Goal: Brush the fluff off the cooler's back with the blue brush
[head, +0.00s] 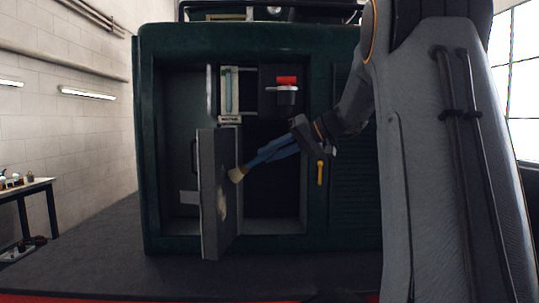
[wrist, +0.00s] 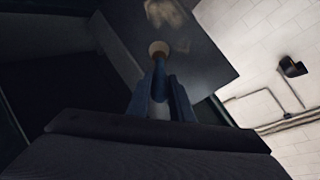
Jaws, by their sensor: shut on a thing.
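The cooler appears to be the grey slab (head: 210,160) swung out from the open cabinet; its dark face also shows in the wrist view (wrist: 205,62). A pale patch of fluff (head: 222,198) lies on that face, low in the head view, and shows at the top of the wrist view (wrist: 166,13). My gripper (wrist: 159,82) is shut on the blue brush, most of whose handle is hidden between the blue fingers. The brush's tan bristles (head: 237,175) point at the face, just above and right of the fluff. I cannot tell whether they touch it.
The dark green cabinet (head: 250,40) surrounds the slab, with a red-topped fitting (head: 287,83) inside and a yellow handle (head: 320,173) right of the opening. A side table (head: 38,187) stands far left. Clear floor lies left of the cabinet.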

